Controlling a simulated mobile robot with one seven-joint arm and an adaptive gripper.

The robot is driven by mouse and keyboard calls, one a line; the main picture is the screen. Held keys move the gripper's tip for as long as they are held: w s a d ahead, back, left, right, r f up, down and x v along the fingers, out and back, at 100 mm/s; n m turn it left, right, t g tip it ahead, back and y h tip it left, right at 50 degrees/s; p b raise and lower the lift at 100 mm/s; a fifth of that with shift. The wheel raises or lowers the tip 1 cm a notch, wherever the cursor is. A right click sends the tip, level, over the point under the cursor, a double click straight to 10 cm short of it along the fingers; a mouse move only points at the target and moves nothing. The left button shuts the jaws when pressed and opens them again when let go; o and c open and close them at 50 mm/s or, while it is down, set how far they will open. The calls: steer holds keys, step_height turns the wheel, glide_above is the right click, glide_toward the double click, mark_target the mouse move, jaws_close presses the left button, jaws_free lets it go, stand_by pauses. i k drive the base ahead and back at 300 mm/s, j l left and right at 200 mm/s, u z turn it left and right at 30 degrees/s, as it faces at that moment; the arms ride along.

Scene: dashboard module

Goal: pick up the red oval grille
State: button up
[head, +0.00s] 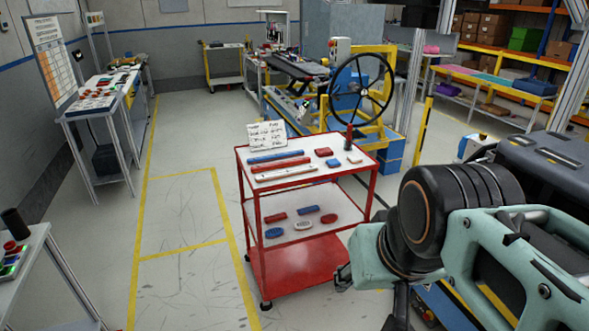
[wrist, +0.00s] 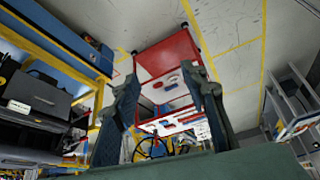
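The red oval grille (head: 329,218) lies on the middle shelf of the red cart (head: 268,272), near its right front corner. A white oval part (head: 303,225) lies to its left, and a blue oval part (head: 274,232) lies farther left. My gripper (wrist: 166,90) is open and empty, its two fingers spread toward the cart. In the head view my gripper is only partly seen, low and right of the cart, apart from the grille. The wrist view is upside down, and the small parts there are too small to tell apart surely.
A red bar (head: 276,217) and a blue bar (head: 308,209) lie behind the ovals. The cart's top shelf (head: 330,171) overhangs them, carrying long bars, small blocks and a sign (head: 267,135). Floor left of the cart is clear. A machine with a black wheel (head: 361,91) stands behind.

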mark_target(331, 218)
steer(key=z, duration=2.3)
steer(key=u, duration=2.05)
steer(key=i+j, duration=0.1)
steer(key=i, duration=0.55)
steer(key=i+j, duration=0.1)
steer(key=i, duration=0.55)
steer(key=j+u, duration=0.05)
